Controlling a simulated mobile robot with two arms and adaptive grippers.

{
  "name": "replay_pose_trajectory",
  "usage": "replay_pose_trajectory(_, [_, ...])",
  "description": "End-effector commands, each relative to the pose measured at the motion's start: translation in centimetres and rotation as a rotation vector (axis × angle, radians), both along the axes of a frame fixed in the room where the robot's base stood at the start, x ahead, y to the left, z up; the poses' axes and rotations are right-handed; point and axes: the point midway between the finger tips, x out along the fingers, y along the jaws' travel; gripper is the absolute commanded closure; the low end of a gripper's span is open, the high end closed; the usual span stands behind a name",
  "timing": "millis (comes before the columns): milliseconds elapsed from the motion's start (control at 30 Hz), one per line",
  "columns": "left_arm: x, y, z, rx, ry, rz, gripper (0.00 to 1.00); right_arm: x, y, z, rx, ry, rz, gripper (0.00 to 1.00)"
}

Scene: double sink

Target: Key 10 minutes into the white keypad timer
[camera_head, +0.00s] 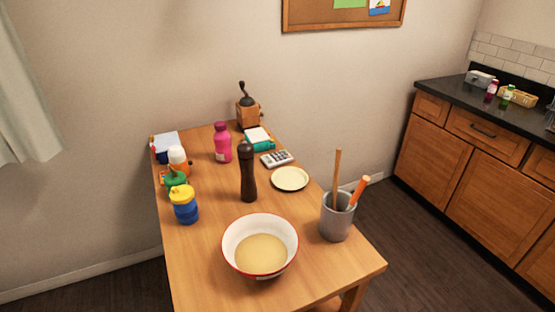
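The white keypad timer (277,159) lies on the wooden table (214,268), towards the back right. Its keys face up, but they are too small to read, and I cannot make out any display digits. It sits just behind a cream plate (290,179) and to the right of a dark pepper mill (247,172). A teal and white box-like item (259,139) lies close behind it. Neither of my grippers shows in the head view.
A red-rimmed bowl (260,218) stands at the table's front, with a grey utensil crock (336,218) to its right. A pink bottle (222,142), a coffee grinder (249,112) and a blue-yellow jar (184,205) also stand there. A dark counter (453,93) is at right.

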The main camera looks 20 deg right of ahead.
Motion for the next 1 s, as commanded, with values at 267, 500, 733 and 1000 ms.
replay_pose_trajectory(267, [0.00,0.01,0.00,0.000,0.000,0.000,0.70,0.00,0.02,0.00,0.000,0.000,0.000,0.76])
replay_pose_trajectory(500, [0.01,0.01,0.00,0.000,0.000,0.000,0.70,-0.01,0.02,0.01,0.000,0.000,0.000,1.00])
replay_pose_trajectory(733, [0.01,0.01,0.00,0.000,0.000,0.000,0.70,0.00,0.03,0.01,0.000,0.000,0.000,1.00])
replay_pose_trajectory(1000, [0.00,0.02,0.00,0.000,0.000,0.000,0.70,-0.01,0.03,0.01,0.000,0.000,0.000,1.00])
